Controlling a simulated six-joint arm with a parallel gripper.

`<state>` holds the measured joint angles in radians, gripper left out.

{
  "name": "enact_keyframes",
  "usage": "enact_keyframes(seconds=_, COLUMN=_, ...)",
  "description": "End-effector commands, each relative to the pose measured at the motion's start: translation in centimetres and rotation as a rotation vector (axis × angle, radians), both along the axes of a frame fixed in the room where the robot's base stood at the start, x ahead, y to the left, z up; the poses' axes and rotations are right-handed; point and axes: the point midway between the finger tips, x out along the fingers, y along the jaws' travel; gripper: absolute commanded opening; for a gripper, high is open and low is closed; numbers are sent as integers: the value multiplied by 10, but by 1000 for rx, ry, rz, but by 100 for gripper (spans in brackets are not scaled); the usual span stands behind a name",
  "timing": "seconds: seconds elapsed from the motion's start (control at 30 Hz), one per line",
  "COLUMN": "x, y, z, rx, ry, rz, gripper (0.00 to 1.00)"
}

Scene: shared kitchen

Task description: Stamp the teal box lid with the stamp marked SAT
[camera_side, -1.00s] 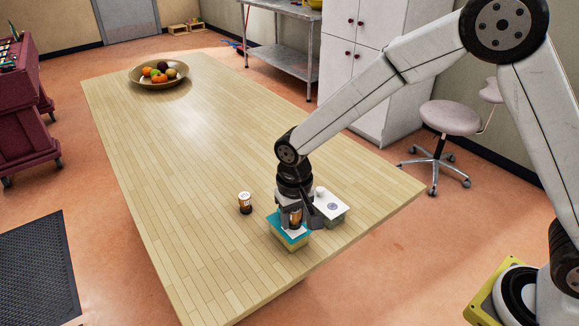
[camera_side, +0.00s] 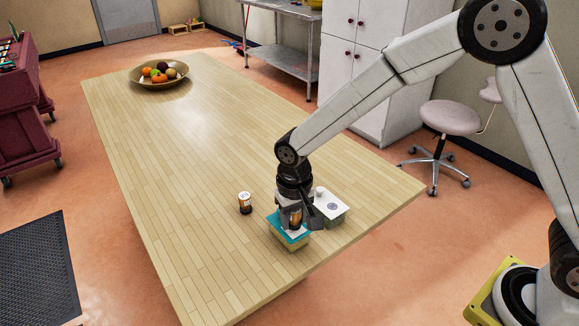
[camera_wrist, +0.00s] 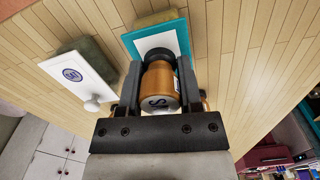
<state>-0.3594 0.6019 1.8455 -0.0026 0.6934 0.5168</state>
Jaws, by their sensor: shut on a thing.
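My gripper (camera_side: 295,218) is shut on a copper-brown stamp (camera_wrist: 159,88) with a black lower end; it also shows in the side view (camera_side: 295,219). Its pale top shows letters starting with S, partly cut off. The stamp is over the white panel (camera_wrist: 158,40) of the teal box lid (camera_wrist: 131,47). Whether its black end touches the panel cannot be told. The teal lid sits on a yellowish box (camera_side: 292,243). The visible part of its white panel bears no mark; the rest is hidden by my gripper and the stamp.
A second stamp (camera_side: 245,203) stands upright on the table left of the boxes. A white-lidded box (camera_side: 336,210) with a blue round mark and a pale knob stands close on the right. A fruit bowl (camera_side: 158,83) is at the far end. The table's middle (camera_side: 215,140) is clear.

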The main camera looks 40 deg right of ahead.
Motion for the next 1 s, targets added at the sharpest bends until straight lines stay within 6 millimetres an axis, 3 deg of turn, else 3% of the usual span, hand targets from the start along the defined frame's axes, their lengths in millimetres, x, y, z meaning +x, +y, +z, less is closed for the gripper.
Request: enact_keyframes(seconds=1.0, x=0, y=0, z=-7, rx=0, ry=0, rz=0, gripper=0)
